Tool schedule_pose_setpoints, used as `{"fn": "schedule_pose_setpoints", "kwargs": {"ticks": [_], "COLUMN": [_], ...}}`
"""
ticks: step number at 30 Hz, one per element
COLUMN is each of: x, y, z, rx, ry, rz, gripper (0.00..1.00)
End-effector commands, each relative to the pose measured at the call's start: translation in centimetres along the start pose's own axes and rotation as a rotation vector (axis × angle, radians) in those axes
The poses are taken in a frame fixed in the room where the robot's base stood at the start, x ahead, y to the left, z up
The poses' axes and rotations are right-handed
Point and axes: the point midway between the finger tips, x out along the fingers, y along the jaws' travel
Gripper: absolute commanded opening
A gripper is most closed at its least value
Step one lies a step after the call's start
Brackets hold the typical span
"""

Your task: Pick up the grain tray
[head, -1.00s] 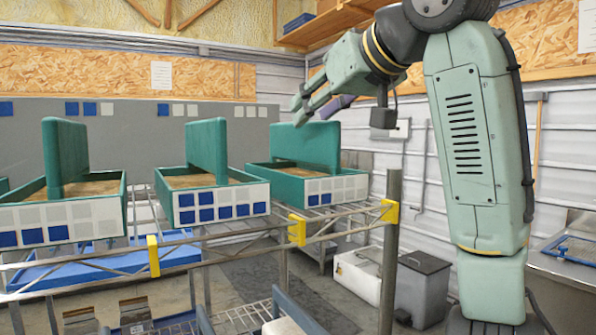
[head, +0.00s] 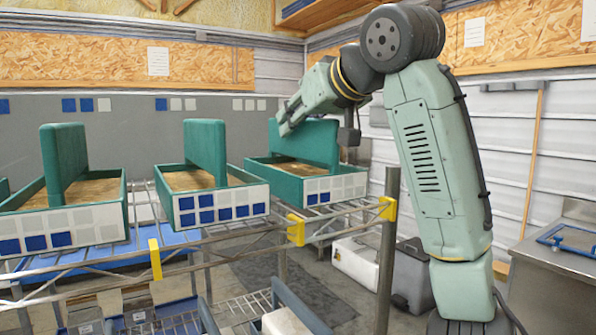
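Three green trays with tan, grain-like fill and tall upright green panels stand in a row on a wire rack. They are the left tray (head: 115,208), the middle tray (head: 166,206) and the right tray (head: 262,176). Each front has a grid of blue and white squares, patterned differently. Which one is the grain tray I cannot tell by sight. My gripper (head: 285,122) is at the upper left part of the right tray's panel, fingers pointing down-left and overlapping it. Whether the fingers touch or straddle the panel, and how far apart they are, is unclear.
The metal rack (head: 120,273) has yellow clips (head: 295,230) on its front rail. A white box (head: 356,262) and a grey bin (head: 410,270) stand on the floor behind it. A steel counter (head: 556,270) is at the right. The back wall is close behind the trays.

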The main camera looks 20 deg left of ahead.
Motion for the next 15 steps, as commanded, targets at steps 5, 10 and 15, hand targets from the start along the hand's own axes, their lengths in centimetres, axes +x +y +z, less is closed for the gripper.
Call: {"fn": "schedule_pose_setpoints", "kwargs": {"ticks": [5,10,15], "x": [-0.02,-0.03,-0.03], "y": [0.00,0.00,0.00], "z": [-0.01,-0.02,-0.02], "rx": [0.000,0.000,0.000], "ry": [0.000,0.000,0.000], "rz": [0.000,0.000,0.000], "gripper": [0.08,0.00,0.00]}}
